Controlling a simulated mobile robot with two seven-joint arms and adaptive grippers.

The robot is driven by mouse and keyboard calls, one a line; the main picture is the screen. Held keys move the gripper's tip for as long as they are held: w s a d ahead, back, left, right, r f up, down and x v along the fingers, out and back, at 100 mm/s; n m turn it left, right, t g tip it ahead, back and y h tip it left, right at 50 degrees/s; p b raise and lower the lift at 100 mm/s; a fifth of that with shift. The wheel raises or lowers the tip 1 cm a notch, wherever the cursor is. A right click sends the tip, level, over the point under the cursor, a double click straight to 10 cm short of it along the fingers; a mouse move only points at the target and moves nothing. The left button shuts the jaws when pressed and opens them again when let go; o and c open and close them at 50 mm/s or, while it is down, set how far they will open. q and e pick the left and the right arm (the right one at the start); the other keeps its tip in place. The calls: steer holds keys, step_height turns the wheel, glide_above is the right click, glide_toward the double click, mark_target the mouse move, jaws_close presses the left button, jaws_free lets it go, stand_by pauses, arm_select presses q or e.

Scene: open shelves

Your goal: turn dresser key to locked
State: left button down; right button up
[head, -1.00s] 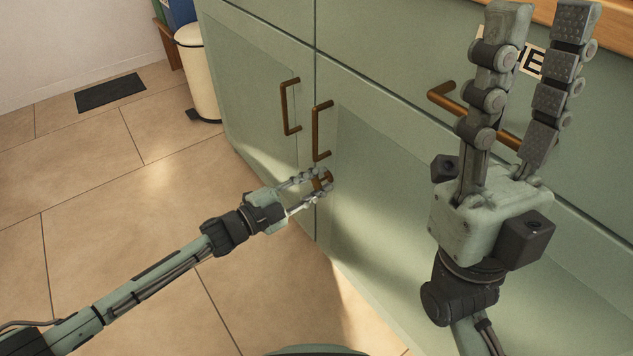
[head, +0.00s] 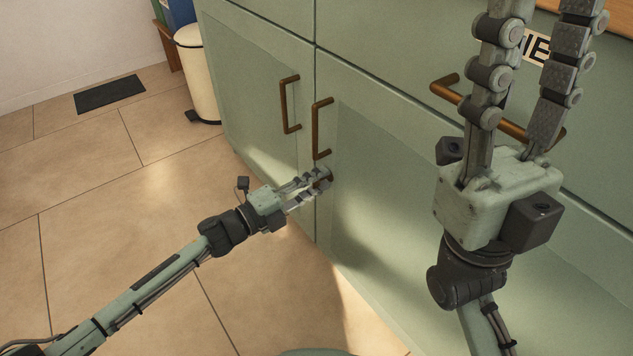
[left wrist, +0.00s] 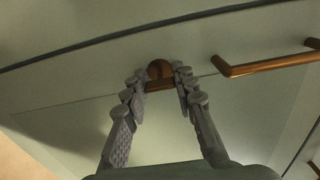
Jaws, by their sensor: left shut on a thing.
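The dresser (head: 400,190) is pale green, with a bronze key (head: 329,177) in its door, just below the door handle. My left gripper (head: 322,178) reaches in from the left and is shut on the key. In the left wrist view the key (left wrist: 160,86) shows as a bronze bar lying crosswise between the fingertips, with a round bronze part behind it against the door. My right gripper (head: 540,15) stands upright at the right, close to the camera. Its fingers are apart with nothing between them; the tips are cut off by the frame top.
Two bronze door handles (head: 290,105) sit above and left of the key. A drawer handle (head: 450,90) is partly hidden behind my right gripper. A cream bin (head: 197,75) and a dark mat (head: 110,94) are at the far left. The tiled floor at left is clear.

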stand_by(0.4)
arm_select(q)
steer(key=c, duration=1.2)
jaws_free()
steer(key=v, duration=1.2)
